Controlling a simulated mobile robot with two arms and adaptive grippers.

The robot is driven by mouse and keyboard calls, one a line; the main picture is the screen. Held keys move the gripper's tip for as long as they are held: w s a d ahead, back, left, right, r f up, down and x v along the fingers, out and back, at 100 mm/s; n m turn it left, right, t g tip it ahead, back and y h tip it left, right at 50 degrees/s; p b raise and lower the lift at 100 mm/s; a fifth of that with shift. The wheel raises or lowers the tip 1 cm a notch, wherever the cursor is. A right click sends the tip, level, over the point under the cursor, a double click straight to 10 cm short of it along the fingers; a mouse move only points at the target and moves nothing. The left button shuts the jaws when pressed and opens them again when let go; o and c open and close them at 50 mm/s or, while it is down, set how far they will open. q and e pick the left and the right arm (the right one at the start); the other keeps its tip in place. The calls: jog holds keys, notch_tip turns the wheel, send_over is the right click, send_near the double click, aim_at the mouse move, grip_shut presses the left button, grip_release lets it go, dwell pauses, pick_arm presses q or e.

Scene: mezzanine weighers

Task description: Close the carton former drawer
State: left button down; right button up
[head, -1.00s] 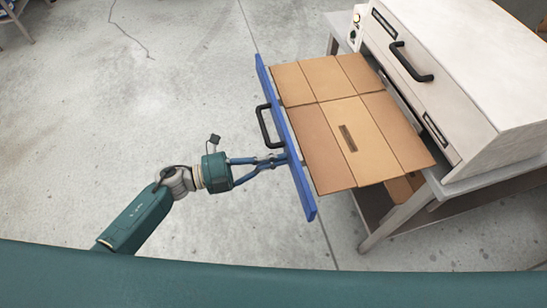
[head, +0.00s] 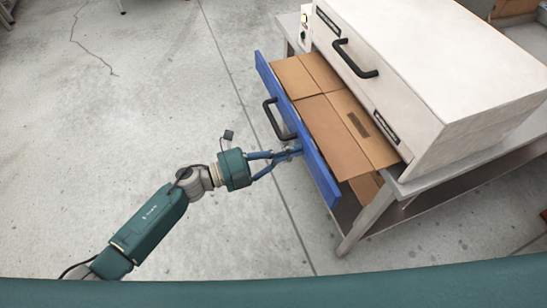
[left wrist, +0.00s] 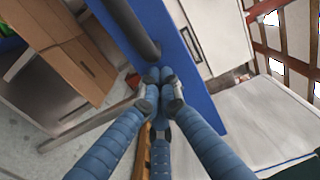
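The carton former (head: 450,75) is a white machine on a metal stand at the right. Its lower drawer, with a blue front panel (head: 325,178) and a black handle (head: 270,120), is partly pulled out and holds flat brown cardboard (head: 345,140). My left gripper (head: 295,150) is at the blue front, just beyond the handle's near end. In the left wrist view its fingertips (left wrist: 157,76) come together at the panel beside the black handle (left wrist: 130,28); the handle is not between them. The exact contact is partly hidden. My right gripper is out of view.
An upper black handle (head: 355,60) juts from the white housing above the drawer. The stand's metal leg (head: 365,220) is below the drawer's near side. The concrete floor (head: 140,130) at the left is clear.

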pick_arm(q)
jog(key=b, duration=0.3)
send_near(355, 129)
jog(key=d, duration=0.1)
jog(key=w+d+f, duration=0.1)
jog(key=shift+d+f, duration=0.1)
jog(key=shift+d, duration=0.3)
jog(key=b+x, duration=0.1)
jog(key=x, duration=0.4)
jog(key=shift+d+b, duration=0.4)
jog(key=shift+w+d, duration=0.25)
jog(key=shift+d, duration=0.25)
jog(key=shift+r, duration=0.2)
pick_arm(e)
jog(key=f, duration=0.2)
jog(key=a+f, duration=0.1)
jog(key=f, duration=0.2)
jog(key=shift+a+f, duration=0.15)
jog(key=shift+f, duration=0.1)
pick_arm(q)
jog(key=shift+d+r, duration=0.1)
